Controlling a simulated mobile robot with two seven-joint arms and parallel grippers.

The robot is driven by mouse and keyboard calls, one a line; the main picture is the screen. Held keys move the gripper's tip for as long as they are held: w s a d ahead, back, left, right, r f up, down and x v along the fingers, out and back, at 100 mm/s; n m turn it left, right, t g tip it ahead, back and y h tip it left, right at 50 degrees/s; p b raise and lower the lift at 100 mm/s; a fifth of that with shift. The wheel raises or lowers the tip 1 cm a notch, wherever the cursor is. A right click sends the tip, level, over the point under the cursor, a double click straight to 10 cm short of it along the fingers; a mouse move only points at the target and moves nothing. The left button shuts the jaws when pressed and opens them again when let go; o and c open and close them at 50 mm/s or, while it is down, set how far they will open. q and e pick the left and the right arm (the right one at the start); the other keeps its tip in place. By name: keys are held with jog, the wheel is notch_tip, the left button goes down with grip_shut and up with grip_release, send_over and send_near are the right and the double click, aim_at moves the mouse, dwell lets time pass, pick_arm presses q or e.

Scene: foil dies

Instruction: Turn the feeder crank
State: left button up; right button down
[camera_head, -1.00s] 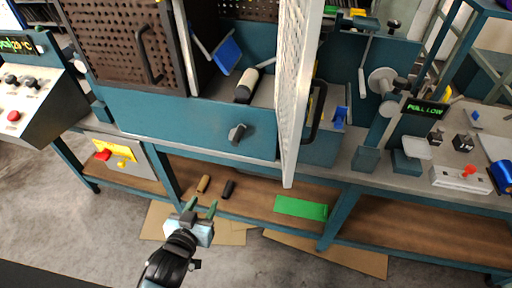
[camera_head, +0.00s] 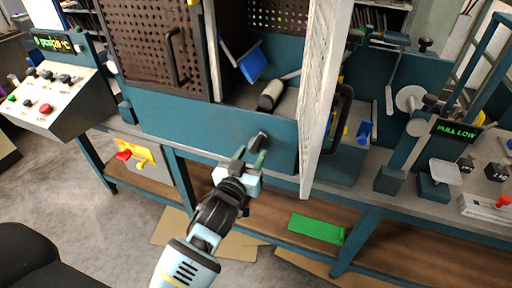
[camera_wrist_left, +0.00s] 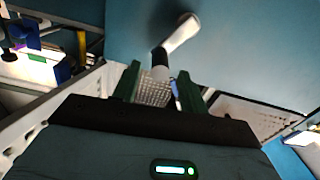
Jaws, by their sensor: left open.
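The feeder crank (camera_head: 260,140) is a small dark handle on the front of the teal panel (camera_head: 185,115). In the left wrist view the crank (camera_wrist_left: 178,36) shows as a pale arm with a dark collar and a grey end. My left gripper (camera_head: 250,158) is open, with green fingers just below the crank in the head view. In the left wrist view the crank's grey end lies ahead of the gap between the fingertips (camera_wrist_left: 158,80). I cannot tell whether they touch. My right gripper is not in view.
A white perforated door (camera_head: 325,90) stands open just right of the crank. A brown perforated door (camera_head: 150,50) is at the left. A control console (camera_head: 50,95) stands far left. A green sheet (camera_head: 316,228) lies on the lower shelf.

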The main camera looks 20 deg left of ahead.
pick_arm(q)
jog(key=shift+w, duration=1.85)
jog(key=shift+c, duration=0.2)
grip_shut()
